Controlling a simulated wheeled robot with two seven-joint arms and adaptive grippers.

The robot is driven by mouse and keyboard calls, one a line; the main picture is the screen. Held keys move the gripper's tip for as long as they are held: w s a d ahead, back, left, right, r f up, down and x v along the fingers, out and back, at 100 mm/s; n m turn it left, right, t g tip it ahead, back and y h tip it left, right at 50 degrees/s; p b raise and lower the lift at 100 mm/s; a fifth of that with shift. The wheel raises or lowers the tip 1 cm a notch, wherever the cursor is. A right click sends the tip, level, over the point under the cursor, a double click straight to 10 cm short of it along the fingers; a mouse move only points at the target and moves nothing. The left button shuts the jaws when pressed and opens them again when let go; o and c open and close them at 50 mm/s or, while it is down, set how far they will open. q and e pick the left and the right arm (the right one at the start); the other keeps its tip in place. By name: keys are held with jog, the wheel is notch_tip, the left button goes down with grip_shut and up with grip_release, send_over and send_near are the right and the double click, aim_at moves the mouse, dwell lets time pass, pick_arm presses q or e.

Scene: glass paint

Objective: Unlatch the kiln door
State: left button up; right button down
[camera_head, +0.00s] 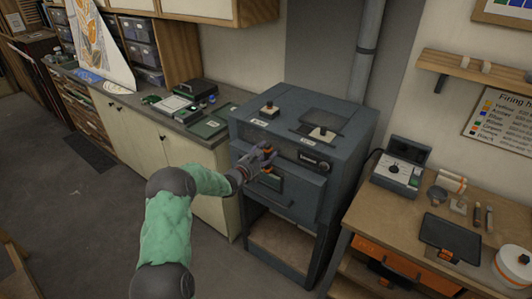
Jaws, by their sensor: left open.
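The kiln (295,150) is a dark blue-grey box on a stand in the middle of the head view. Its front door (302,196) faces me and looks shut. My left gripper (266,160) is at the upper left of the kiln front, with its open fingers close to a small orange-marked part (267,170) there. I cannot tell whether the fingers touch it. The latch itself is mostly hidden by the gripper or too small to make out. My right gripper is not in view.
A wooden workbench (365,217) with a control box (398,172), a dark tray (450,237) and small tools stands to the right. A counter (130,98) with boxes is at the left. A flue pipe (366,50) rises behind the kiln. Floor at lower left is clear.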

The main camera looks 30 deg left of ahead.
pick_arm(q)
jog(key=shift+w, duration=0.4)
jog(key=shift+c, duration=0.2)
